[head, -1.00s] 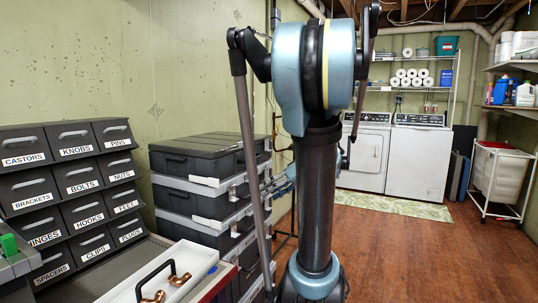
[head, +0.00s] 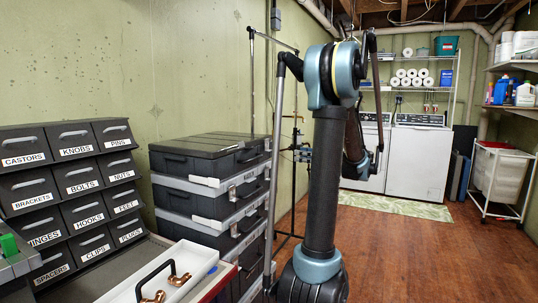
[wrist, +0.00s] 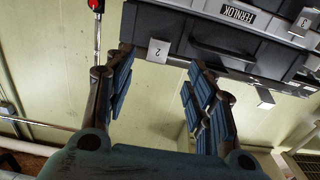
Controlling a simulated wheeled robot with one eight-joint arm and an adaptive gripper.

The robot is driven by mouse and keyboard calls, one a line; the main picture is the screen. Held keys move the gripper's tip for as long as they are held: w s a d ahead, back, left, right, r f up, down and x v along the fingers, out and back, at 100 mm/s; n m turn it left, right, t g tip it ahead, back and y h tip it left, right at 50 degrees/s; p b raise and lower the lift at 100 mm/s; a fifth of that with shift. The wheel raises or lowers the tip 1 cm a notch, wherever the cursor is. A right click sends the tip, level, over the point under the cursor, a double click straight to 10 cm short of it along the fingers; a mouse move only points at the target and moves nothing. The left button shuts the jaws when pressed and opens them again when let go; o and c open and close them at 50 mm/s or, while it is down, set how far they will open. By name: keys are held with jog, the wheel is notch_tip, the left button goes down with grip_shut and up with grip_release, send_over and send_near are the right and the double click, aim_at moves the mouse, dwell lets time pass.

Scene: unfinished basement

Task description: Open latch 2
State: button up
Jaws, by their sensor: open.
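In the wrist view, a pale tag marked 2 (wrist: 158,50) hangs at the edge of a dark case with a FERNLOK label (wrist: 238,14). The tag shows between the two fingers, beyond their tips. My gripper (wrist: 162,60) is open and empty, its blue padded fingers spread wide. I see no contact with the latch, and the latch at tag 2 is not clear. Another tag marked 3 (wrist: 303,23) is at the upper right. In the head view, the stack of dark cases (head: 205,165) stands by the wall; my arm largely hides the gripper there.
A rack of labelled bins (head: 75,190) stands left of the cases. A white tray (head: 195,268) with copper fittings is at the front. The wooden floor (head: 420,255) to the right is clear.

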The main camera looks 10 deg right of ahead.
aim_at(268, 145)
jog(key=x, duration=1.6)
jog(key=shift+a, duration=0.1)
jog(key=shift+c, duration=0.6)
jog(key=c, duration=0.8)
